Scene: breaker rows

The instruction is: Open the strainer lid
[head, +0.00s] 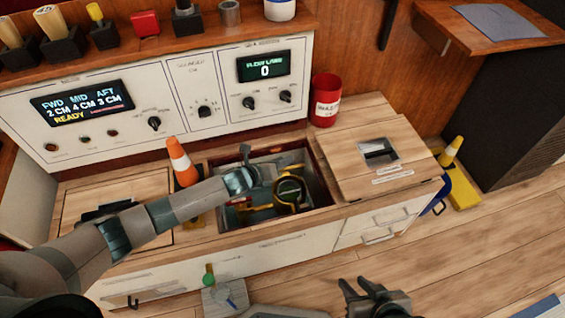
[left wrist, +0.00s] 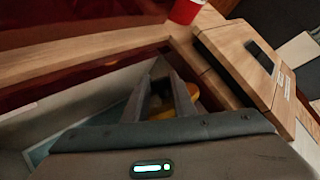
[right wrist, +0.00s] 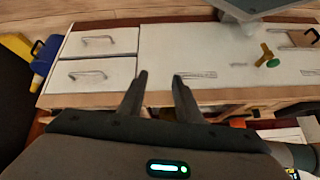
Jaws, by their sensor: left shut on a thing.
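The open compartment (head: 322,190) in the bench holds the strainer (head: 289,192), a dark round piece with a yellow ring around it. My left gripper (head: 268,172) reaches down into this compartment beside the strainer. In the left wrist view its fingers (left wrist: 164,85) are close together on a yellow part (left wrist: 162,114), mostly hidden behind the gripper body. I cannot tell if this part is the lid's handle or its clamp. My right gripper (head: 366,285) is open and empty in front of the bench; its fingers (right wrist: 158,85) stand apart in the right wrist view.
An orange cone (head: 181,162) stands left of the compartment. A wooden hatch cover (head: 345,165) lies to its right, with a red can (head: 326,100) behind. The control panel (head: 205,85) rises at the back. A green-knobbed valve (head: 209,276) sticks out at the front.

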